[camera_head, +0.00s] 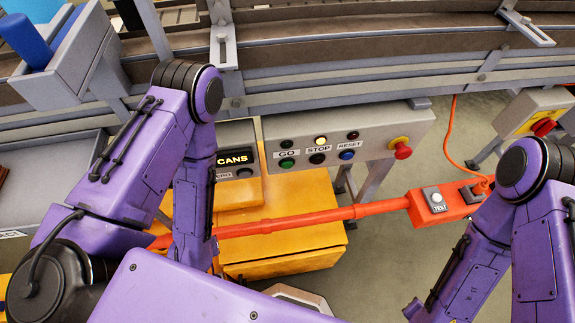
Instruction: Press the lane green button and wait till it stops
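A grey control panel (377,130) is mounted on the conveyor frame in the upper middle of the head view. The green button (287,163) sits on it just below the GO label (287,154). The STOP label with a black button (317,158) and the RESET label with a blue button (347,155) are to its right. The small lamp above STOP (320,141) looks lit pale yellow; the lamps above GO and RESET look dark. Both my purple arms are in view, bent at the elbow, but neither gripper shows. Nothing touches the green button.
A red emergency knob (403,152) sticks out at the panel's right end. A dark CANS display box (238,160) is left of it. The conveyor (370,48) spans the back.

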